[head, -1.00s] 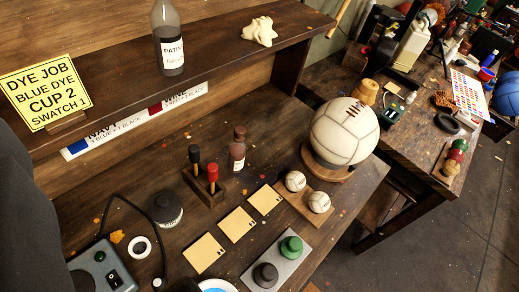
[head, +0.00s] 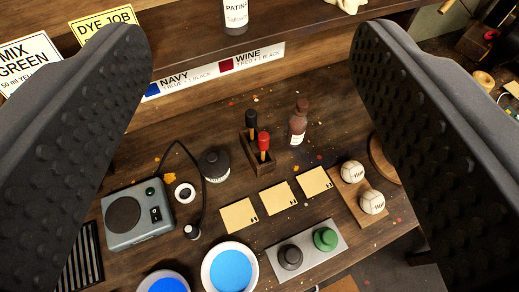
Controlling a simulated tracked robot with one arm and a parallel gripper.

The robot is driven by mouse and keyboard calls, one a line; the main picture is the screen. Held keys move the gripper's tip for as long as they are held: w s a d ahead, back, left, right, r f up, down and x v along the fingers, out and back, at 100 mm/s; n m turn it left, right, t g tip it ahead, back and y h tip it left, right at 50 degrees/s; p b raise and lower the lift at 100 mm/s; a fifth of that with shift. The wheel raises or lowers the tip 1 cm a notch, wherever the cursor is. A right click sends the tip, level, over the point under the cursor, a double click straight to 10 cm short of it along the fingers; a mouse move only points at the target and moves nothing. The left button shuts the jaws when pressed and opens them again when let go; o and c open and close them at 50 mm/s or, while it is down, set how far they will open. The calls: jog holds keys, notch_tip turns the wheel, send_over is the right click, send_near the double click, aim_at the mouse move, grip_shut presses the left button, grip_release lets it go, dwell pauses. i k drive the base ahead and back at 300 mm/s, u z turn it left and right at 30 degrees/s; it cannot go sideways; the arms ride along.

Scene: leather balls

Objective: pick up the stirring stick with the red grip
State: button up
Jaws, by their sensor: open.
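The stirring stick with the red grip (head: 264,143) stands upright in a small dark wooden holder (head: 259,168) on the bench. A second stick with a black grip (head: 252,124) stands in the same holder, just behind it and to the left. My gripper (head: 250,95) is open. Its two dark, studded fingers fill the left and right sides of the view, with the holder and both sticks seen in the gap between them. Nothing is between the fingertips, and the gripper does not touch the sticks.
A brown bottle (head: 299,122) stands right of the holder, and a round brush (head: 214,165) left of it. A grey device (head: 138,216) with a cable, bowls of blue liquid (head: 230,271), tan cards (head: 276,198) and small balls (head: 352,172) lie around. A shelf (head: 290,30) runs behind.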

aim_at(264, 137)
jog(key=u, duration=0.3)
jog(key=k, duration=1.55)
jog(key=z, duration=0.6)
jog(key=i, duration=2)
jog(key=u, duration=0.7)
